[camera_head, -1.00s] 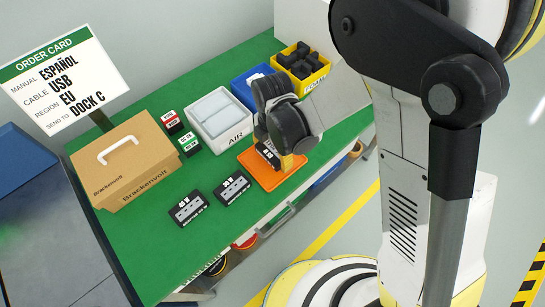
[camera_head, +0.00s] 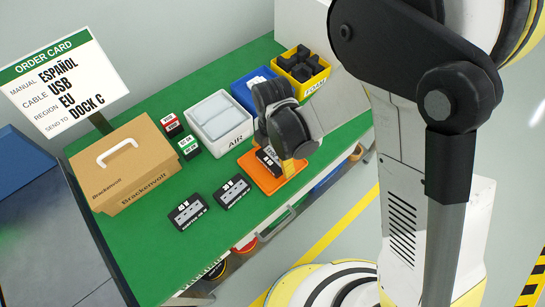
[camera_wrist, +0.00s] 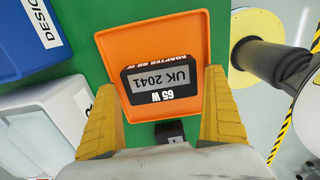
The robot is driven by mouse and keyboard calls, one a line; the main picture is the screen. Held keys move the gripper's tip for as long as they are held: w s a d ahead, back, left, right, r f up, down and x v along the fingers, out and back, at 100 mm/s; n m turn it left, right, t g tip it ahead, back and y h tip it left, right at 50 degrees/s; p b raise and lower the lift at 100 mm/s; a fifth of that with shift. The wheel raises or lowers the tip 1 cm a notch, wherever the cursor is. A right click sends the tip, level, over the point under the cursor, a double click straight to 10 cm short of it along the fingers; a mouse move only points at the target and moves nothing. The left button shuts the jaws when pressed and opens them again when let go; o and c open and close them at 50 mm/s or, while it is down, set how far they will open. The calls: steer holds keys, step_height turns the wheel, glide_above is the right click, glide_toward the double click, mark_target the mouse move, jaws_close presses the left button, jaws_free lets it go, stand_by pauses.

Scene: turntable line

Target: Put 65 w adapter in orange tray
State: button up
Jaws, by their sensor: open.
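The 65 W adapter (camera_wrist: 160,80), a black block with a grey "UK 2041" label, lies in the orange tray (camera_wrist: 112,45) in the wrist view. In the head view the adapter (camera_head: 268,161) shows dark over the orange tray (camera_head: 252,174), partly hidden by my gripper. My gripper (camera_wrist: 165,90) is open, with its yellow fingers to the left and right of the adapter. The right finger is close to the adapter's side; I cannot tell whether it touches. A small dark piece (camera_wrist: 169,131) shows between the fingers, below the adapter in the picture.
Two black devices (camera_head: 187,212) (camera_head: 232,191) lie on the green table (camera_head: 150,245) left of the tray. Behind are a white AIR bin (camera_head: 222,125), a blue bin (camera_head: 240,92) and a yellow FOAM bin (camera_head: 318,80). A cardboard box (camera_head: 125,165) stands at left.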

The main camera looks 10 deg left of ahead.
mark_target(273, 157)
steer(key=w+d+r+m+t+p, duration=0.15)
steer(key=d+r+m, duration=0.25)
steer(key=r, duration=0.5)
steer(key=d+r+m+p, duration=0.3)
steer(key=r, duration=0.7)
steer(key=s+d+r+m+t, duration=0.2)
steer(key=d+r+m, duration=0.3)
steer(key=d+m, duration=0.4)
steer(key=s+d+r+m+t, duration=0.3)
steer(key=s+d+r+m, duration=0.2)
steer(key=d+m, duration=0.4)
steer(key=m, duration=0.2)
steer(key=shift+d+r+m+t, duration=0.15)
steer(key=shift+d+m+t, duration=0.1)
steer(key=shift+m+t, duration=0.15)
steer(key=shift+s+d, duration=0.1)
